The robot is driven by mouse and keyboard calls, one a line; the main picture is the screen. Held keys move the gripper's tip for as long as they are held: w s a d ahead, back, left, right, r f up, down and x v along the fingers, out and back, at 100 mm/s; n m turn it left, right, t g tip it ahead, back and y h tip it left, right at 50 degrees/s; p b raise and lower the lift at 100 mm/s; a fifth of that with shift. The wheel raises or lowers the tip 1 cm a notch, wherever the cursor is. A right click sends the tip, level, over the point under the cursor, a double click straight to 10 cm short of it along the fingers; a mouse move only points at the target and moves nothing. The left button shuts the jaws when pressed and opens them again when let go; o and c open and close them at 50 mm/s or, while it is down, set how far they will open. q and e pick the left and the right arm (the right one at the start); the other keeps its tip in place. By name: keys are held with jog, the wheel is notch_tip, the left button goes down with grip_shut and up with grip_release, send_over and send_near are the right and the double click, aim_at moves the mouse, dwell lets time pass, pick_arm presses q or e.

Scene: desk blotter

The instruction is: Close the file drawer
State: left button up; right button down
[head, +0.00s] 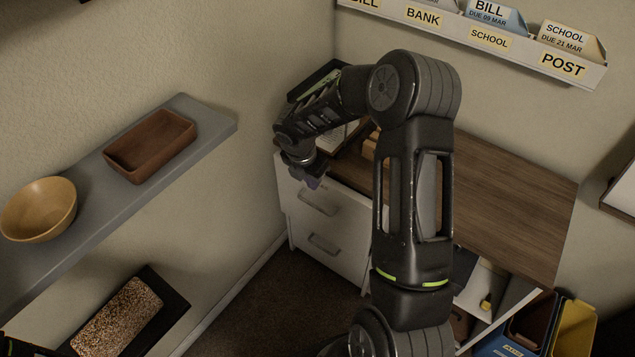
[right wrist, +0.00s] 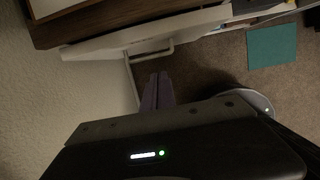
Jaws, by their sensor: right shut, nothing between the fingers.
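The white drawer unit (head: 345,232) stands under the left end of the wooden desk. Its front has an upper handle (head: 318,204) and a lower handle (head: 324,245). My right gripper (head: 313,182) is shut and empty, close to the top of the upper drawer front. In the right wrist view its purple fingertips (right wrist: 158,78) are together beside a white drawer front (right wrist: 125,42) and its bar handle (right wrist: 150,50). Contact cannot be told. Whether the upper drawer is slightly out or flush is unclear; my arm hides part of the unit. My left gripper is not in view.
A grey shelf (head: 85,215) on the left wall holds a wooden bowl (head: 38,209) and a brown tray (head: 150,146). A labelled letter rack (head: 480,38) hangs above the desktop (head: 510,205). The carpet (head: 290,305) before the drawers is clear.

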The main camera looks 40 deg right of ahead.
aim_at(325, 188)
jog(key=d+f+p, duration=0.1)
jog(key=f, duration=0.2)
jog(key=w+d+f, duration=0.1)
jog(key=d+f, duration=0.1)
jog(key=f, duration=0.1)
jog(key=d+f+p, duration=0.1)
jog(key=d+f, duration=0.1)
jog(key=f, duration=0.1)
jog(key=shift+w+d+p, duration=0.15)
jog(key=shift+w+p, duration=0.1)
jog(key=shift+p, duration=0.1)
jog(key=shift+w+d, duration=0.15)
jog(key=shift+d, duration=0.2)
